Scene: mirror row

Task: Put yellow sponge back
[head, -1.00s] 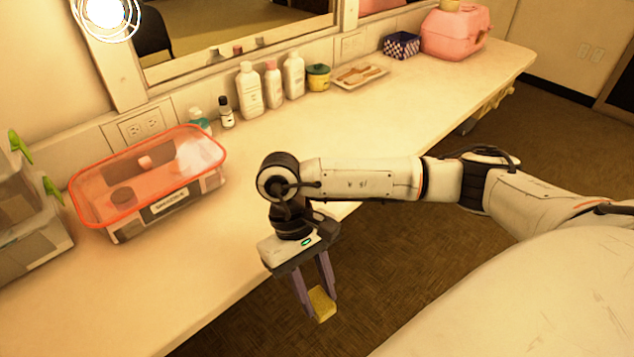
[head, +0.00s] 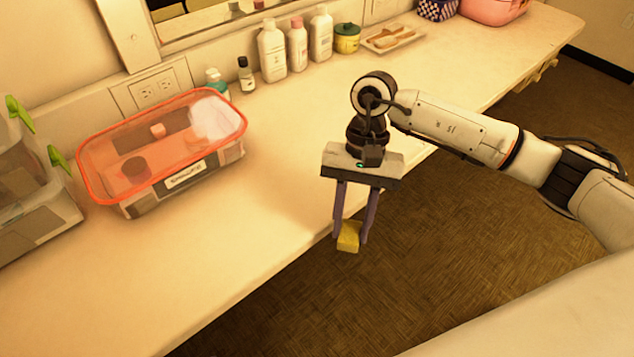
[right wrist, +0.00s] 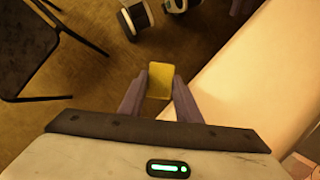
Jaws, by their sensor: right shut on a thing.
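The yellow sponge (head: 348,237) is a small block between the fingertips of my right gripper (head: 354,226), which is shut on it. In the head view the gripper points down, with the sponge in front of the counter's front edge, over the brown floor. The right wrist view also shows the sponge (right wrist: 160,80) between the two purple-grey fingers, with floor behind it and the pale counter to the right. My left gripper is in neither view.
A clear box with a red rim (head: 243,128), holding several items, stands on the counter (head: 215,262). Clear bins with green latches (head: 58,158) are at the left. Bottles (head: 272,52), a green jar (head: 346,38) and a tray (head: 393,38) line the wall. The counter's front middle is clear.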

